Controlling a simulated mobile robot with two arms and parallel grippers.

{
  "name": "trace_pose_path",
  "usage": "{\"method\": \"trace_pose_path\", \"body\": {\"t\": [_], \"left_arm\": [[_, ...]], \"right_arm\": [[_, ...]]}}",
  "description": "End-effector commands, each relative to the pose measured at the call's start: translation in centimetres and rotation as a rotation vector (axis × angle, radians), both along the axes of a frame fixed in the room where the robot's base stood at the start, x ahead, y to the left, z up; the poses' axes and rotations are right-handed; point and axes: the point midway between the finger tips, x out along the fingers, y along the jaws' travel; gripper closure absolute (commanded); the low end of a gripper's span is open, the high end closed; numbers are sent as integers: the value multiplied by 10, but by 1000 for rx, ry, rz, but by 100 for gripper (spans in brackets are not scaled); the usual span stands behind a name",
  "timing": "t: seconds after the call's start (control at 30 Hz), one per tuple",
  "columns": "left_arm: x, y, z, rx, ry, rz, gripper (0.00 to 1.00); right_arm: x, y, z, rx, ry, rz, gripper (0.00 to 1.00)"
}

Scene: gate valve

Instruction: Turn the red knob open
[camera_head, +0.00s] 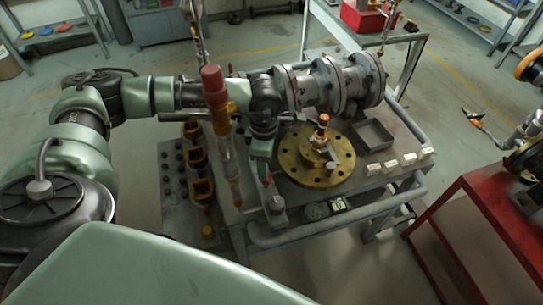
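A red cylindrical knob (212,80) tops a brass and grey upright fitting left of the workbench's middle. A smaller orange-red knob (323,119) tops a round brass flange (340,172) on the bench. I cannot tell which of them is the task's knob. My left arm comes in from the left, passing by the taller red knob. My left gripper (266,182) points down between the upright fitting and the brass flange, apart from both knobs. Its fingers are small and dark, so their opening is unclear. My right gripper is not in view.
A large grey flanged pipe (330,84) lies across the back of the metal bench (295,200). A shallow grey tray (374,135) and several small pale blocks sit at its right. Grey floor lies between.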

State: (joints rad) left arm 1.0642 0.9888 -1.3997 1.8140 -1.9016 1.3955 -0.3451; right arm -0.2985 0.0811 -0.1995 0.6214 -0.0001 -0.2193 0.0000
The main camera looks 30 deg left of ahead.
Motion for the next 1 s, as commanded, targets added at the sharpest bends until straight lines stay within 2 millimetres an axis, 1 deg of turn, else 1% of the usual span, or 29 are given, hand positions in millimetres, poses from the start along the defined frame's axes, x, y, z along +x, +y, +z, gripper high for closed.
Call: {"method": "trace_pose_path", "body": {"t": [0.03,0.13,0.3,0.43,0.67,0.7,0.77,0.8,0.87,0.9,1.0], "left_arm": [[-1,0,-8,1,4,-1,48],[-1,0,-24,-1,4,-1,48],[0,-1,-46,-2,1,0,48],[0,-1,-54,-3,-1,-2,48],[1,-1,-56,-3,-2,-2,48],[1,-1,-55,-3,-2,-2,50],[1,-1,-55,-3,-2,-2,67],[1,-1,-55,-3,-2,-2,78],[1,-1,-55,-3,-2,-2,95],[1,-1,-55,-3,-2,-2,100],[1,-1,-55,-4,-3,-1,100]], "right_arm": [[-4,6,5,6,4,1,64],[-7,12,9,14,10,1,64],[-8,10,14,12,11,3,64],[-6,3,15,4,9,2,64],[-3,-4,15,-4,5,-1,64],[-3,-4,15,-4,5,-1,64],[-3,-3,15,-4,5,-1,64],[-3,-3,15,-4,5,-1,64],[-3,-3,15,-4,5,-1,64],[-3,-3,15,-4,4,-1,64],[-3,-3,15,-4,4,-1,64]]}}
